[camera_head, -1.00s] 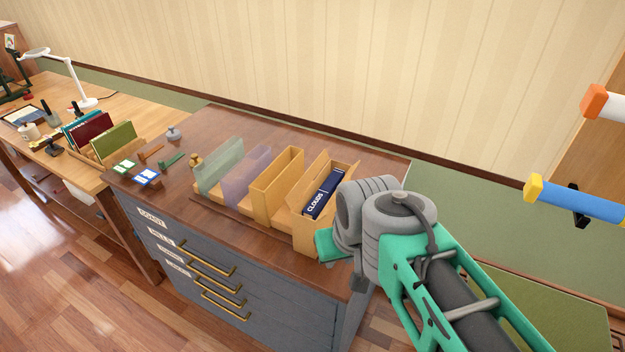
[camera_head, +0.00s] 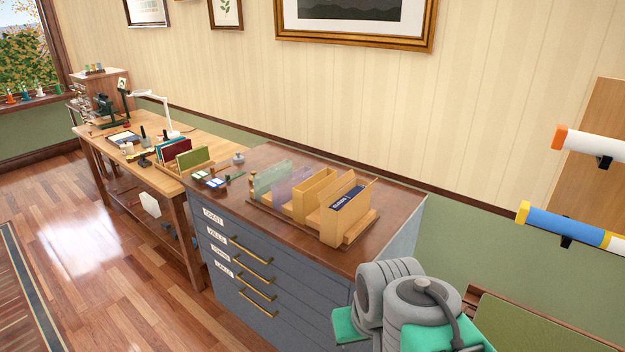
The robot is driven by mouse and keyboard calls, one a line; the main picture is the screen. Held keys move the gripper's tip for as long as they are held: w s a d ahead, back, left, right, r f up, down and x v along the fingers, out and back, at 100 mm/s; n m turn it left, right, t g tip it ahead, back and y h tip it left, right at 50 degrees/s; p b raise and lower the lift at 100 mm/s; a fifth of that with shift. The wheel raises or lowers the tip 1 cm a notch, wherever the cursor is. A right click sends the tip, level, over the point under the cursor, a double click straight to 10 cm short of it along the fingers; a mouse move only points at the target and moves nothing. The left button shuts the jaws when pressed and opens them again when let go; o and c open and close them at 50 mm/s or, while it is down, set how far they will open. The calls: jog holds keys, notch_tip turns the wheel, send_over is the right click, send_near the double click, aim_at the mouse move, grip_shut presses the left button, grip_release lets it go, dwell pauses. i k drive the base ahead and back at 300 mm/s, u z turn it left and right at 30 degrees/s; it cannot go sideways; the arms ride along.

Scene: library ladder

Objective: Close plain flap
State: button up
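An open tan cardboard box (camera_head: 338,228) stands at the right end of a wooden rack on the cabinet top. A dark blue item with white lettering (camera_head: 345,199) sits inside it. A plain tan flap (camera_head: 364,190) stands up at the box's right rear; the box's top is open. My arm's grey and green links show at the bottom right, in front of the cabinet and apart from the box. My gripper's fingers are not visible.
A tan holder (camera_head: 313,196) and translucent green (camera_head: 271,179) and purple (camera_head: 291,188) dividers stand left of the box. The grey drawer cabinet (camera_head: 270,270) has brass handles. A wall rack with coloured tubes (camera_head: 565,224) is at right. Open wooden floor lies at left.

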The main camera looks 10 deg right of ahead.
aim_at(326, 193)
jog(key=u, duration=0.75)
jog(key=i, duration=0.8)
jog(key=u, duration=0.85)
jog(key=i, duration=0.85)
jog(key=z, duration=0.55)
jog(key=i, duration=0.85)
jog(key=z, duration=0.9)
jog(key=i, duration=0.25)
jog(key=z, duration=0.25)
